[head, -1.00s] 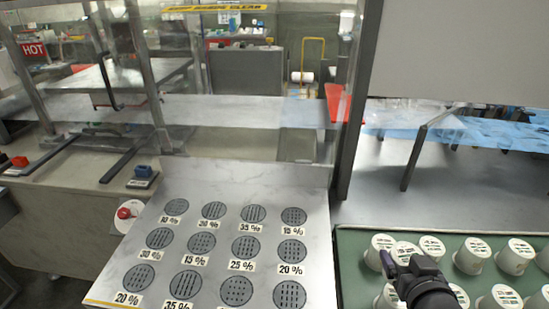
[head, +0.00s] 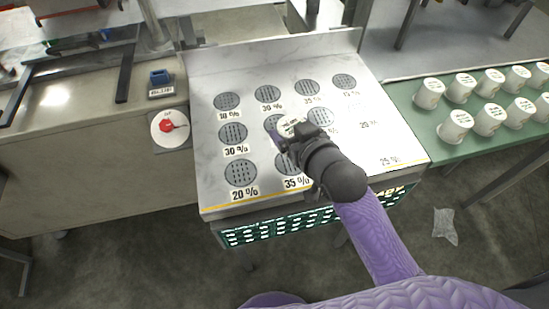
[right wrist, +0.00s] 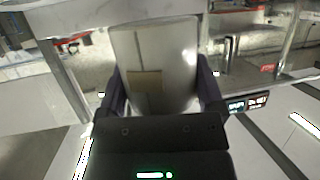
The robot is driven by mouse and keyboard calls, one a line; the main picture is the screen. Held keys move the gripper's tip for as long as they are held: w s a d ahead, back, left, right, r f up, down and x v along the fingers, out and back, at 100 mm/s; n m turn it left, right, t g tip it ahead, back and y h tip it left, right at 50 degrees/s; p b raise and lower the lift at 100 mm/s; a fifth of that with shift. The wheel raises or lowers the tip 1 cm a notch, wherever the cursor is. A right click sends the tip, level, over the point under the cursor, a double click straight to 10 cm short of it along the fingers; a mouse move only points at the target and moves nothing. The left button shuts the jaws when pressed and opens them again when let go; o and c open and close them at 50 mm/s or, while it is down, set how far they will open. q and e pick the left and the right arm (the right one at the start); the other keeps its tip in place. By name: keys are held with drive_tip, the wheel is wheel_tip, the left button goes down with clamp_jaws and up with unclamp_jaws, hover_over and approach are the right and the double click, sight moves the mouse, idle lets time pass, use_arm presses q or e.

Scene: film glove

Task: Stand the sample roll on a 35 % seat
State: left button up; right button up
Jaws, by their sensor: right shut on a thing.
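My right gripper (head: 286,137) is shut on the sample roll (head: 291,124), a white cylinder with a printed top. In the right wrist view the roll (right wrist: 155,60) stands between the two fingers, with a tan patch on its side. In the head view the roll appears over the middle row of the seat plate (head: 215,62), partly covering a dark round seat. I cannot tell its height above the plate. One 35 % seat (head: 307,87) is clear in the back row. Another 35 % seat (head: 286,163) in the front row is partly hidden by my gripper. My left gripper is out of view.
Several white rolls (head: 489,120) stand on a green mat (head: 418,117) at the right. A red knob (head: 167,125) and a blue button box (head: 160,78) sit left of the plate. My right arm hides seats at the front right.

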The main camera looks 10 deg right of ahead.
wheel_tip(320, 180, down, 6)
drive_tip(key=shift+d+f+b, duration=0.1)
drive_tip(key=shift+f+b, duration=0.1)
drive_tip(key=shift+b, duration=1)
drive_tip(key=shift+r, duration=0.1)
